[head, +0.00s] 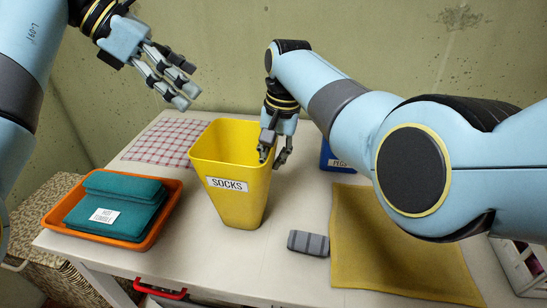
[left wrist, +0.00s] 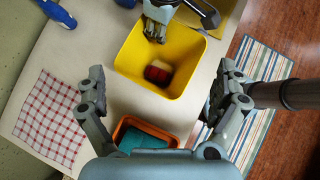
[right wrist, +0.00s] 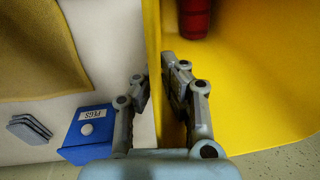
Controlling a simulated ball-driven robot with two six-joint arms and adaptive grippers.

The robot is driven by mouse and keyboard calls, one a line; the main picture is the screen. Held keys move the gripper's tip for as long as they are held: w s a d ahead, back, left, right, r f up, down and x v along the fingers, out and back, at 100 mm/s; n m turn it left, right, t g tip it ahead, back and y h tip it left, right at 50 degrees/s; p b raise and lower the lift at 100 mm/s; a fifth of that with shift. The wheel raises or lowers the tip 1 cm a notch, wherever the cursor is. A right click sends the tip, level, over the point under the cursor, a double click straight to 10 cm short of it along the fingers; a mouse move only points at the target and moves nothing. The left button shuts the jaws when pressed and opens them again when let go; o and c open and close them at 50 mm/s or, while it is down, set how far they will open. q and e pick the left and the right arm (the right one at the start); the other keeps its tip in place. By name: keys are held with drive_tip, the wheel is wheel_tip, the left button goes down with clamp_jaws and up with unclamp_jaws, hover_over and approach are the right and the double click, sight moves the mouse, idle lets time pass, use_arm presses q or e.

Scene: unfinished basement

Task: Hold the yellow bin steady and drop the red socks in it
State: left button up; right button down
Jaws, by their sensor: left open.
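The yellow bin (head: 225,160), labelled SOCKS, stands upright on the table; it also shows in the left wrist view (left wrist: 135,55). My right gripper (head: 273,150) straddles the bin's right rim, one finger inside and one outside. In the right wrist view the fingers (right wrist: 155,75) are close together on the bin wall (right wrist: 152,30), shut on it. The red socks (left wrist: 158,72), a rolled bundle, lie inside the bin; their red side (right wrist: 194,18) shows in the right wrist view. My left gripper (head: 182,88) is open and empty, above and left of the bin.
An orange tray (head: 172,207) with folded teal cloths (head: 120,200) is left of the bin. A checked cloth (head: 165,138) lies behind. A grey block (head: 308,243), a blue PEGS box (head: 328,156) and a mustard cloth (head: 385,255) are to the right.

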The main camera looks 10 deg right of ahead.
use_arm(q)
drive_tip(key=v, duration=0.4)
drive_tip(key=shift+a+r, duration=0.2)
idle(0.3)
use_arm(e)
drive_tip(key=c, duration=1.4)
unclamp_jaws()
drive_tip(key=shift+r, duration=0.1)
